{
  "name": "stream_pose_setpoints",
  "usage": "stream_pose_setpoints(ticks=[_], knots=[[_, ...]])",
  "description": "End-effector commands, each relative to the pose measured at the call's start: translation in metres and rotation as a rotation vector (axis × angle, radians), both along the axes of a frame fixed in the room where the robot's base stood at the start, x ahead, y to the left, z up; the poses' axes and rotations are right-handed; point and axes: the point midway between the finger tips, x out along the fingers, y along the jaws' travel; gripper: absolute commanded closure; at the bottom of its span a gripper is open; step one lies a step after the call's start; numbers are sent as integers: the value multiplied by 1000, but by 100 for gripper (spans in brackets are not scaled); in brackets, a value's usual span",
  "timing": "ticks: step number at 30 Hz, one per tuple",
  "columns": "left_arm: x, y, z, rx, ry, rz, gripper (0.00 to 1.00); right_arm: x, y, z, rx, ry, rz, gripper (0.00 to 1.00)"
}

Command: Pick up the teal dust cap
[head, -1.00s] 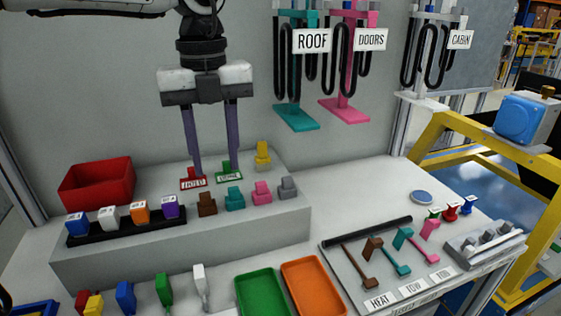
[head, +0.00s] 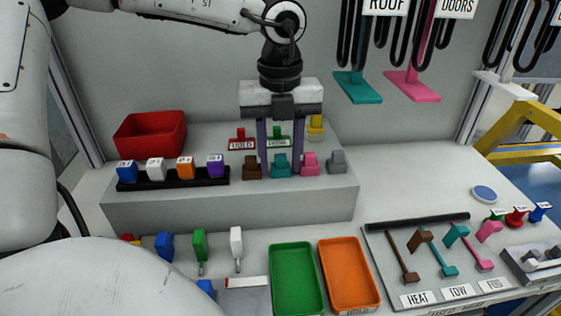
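The teal dust cap (head: 281,166) stands on the grey raised step (head: 230,207), in a row between a brown cap (head: 252,168) on its left and a pink cap (head: 310,163) on its right. My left gripper (head: 280,174) points down over this row. Its two purple fingers are apart, one on each side of the teal cap in the picture. They are low, near the step's top, and I cannot see contact with the cap. My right gripper is not in view.
A grey cap (head: 336,162) stands at the row's right end. Behind the gripper are a red HOLD sign (head: 242,144), a green sign (head: 278,142) and a yellow part (head: 316,127). A red bin (head: 150,135) is left. Green (head: 296,280) and orange (head: 349,275) trays lie in front.

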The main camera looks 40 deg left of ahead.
Motion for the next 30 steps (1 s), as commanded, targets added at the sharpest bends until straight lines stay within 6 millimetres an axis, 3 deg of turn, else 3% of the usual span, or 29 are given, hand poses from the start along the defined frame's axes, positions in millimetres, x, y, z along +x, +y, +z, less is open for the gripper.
stream_pose_setpoints(ticks=[7, 13, 14, 22, 30], knots=[[0, 0, -1, 0, -1, 0, 64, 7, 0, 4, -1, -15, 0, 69], [0, 0, -1, 0, -1, 0, 98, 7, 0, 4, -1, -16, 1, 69], [0, 0, -1, 0, -1, 0, 99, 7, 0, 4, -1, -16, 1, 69], [1, 0, 5, 0, -4, 0, 100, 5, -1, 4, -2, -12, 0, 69], [1, 0, 55, 2, -7, -1, 100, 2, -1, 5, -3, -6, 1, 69]])
